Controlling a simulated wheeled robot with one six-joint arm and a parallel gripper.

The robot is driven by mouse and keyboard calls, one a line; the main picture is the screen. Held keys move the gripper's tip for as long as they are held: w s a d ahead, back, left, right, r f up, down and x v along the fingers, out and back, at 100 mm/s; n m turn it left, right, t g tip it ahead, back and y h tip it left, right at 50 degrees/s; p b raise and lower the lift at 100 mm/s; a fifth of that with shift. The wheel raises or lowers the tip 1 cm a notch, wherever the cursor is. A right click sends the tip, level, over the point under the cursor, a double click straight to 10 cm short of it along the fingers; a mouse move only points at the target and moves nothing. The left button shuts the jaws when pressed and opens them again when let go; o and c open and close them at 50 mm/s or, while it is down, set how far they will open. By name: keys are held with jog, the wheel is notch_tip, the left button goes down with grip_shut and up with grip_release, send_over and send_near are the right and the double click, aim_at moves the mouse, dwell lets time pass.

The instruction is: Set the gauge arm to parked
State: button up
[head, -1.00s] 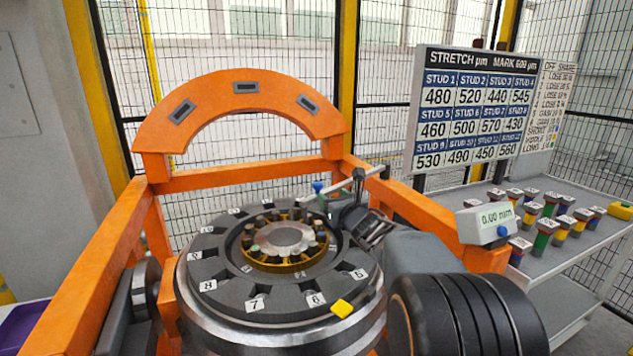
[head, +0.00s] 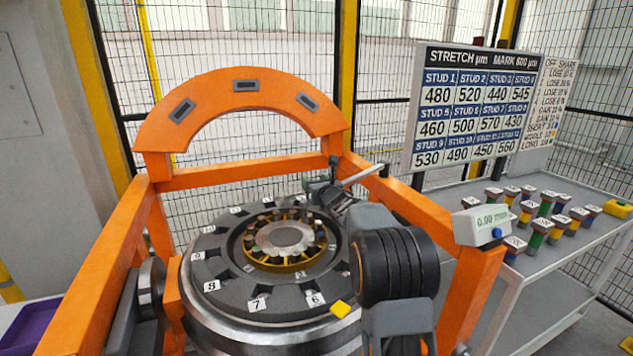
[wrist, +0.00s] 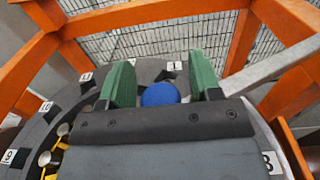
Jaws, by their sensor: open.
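The gauge arm is a light grey bar (head: 362,175) running from the orange frame's right rail toward the ring of numbered studs. It also shows at the right in the wrist view (wrist: 270,69). A blue knob (wrist: 160,94) shows between the two green fingers of my gripper (wrist: 160,80). The fingers are apart, one on each side of the knob, with gaps visible. In the head view my gripper (head: 322,188) is over the far right part of the ring, at the bar's inner end, and hides the knob there.
An orange frame with an arch (head: 240,88) stands around the grey numbered ring (head: 215,265). A readout (head: 490,220) showing 0.00 is on the right post. A side table (head: 560,245) holds several coloured pieces.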

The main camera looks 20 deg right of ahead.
grip_shut()
dwell(0.6)
